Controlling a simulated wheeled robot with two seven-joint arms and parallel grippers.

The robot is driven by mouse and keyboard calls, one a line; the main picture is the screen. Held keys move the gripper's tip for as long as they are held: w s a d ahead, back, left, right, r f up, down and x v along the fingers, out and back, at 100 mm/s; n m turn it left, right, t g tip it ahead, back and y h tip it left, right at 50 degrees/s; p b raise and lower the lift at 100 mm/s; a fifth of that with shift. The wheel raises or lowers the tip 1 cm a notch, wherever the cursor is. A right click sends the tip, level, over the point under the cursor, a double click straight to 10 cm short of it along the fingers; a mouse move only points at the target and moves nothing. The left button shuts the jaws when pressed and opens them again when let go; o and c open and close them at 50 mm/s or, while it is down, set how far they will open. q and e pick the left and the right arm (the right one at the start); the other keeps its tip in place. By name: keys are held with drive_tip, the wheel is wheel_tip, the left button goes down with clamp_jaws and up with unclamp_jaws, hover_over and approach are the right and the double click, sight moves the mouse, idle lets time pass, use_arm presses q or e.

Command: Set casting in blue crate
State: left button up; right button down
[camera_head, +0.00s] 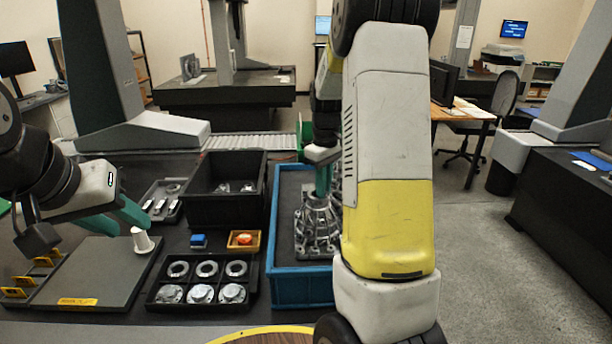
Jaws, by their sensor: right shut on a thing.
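The casting (318,222) is a grey metal housing with a ribbed, flared body and a flat base. It is upright within the outline of the blue crate (300,288). My right gripper (323,180) comes down from above and is shut on the top of the casting. My right arm hides the right part of the crate and some of the casting. I cannot tell whether the casting's base touches the crate's floor.
A black tray (203,307) of round metal parts and a black bin (226,211) stand left of the crate.

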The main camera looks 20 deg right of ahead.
drive_tip(key=shift+f, duration=0.25)
drive_tip(key=c, duration=1.5)
unclamp_jaws()
drive_tip(key=shift+f, duration=0.1)
drive_tip(key=shift+o, duration=0.2)
wheel_tip(320, 180, up, 11)
drive_tip(key=s+a+r+m+t+y, duration=0.1)
drive_tip(key=s+a+r+t, duration=0.15)
drive_tip(key=s, duration=0.25)
drive_tip(key=s+a+r+m+t, duration=0.1)
drive_tip(key=s+a+r+m, duration=0.1)
drive_tip(key=s+a+r, duration=0.25)
drive_tip(key=s+a+f+m+t, duration=0.1)
drive_tip(key=s+a, duration=0.2)
drive_tip(key=s, duration=0.3)
drive_tip(key=s+a+f+m+t+y, duration=0.1)
drive_tip(key=s+a, duration=0.1)
drive_tip(key=s, duration=0.5)
drive_tip(key=shift+s+a+f+m+t, duration=0.3)
drive_tip(key=shift+a+f+t, duration=0.05)
drive_tip(key=shift+a+f, duration=0.05)
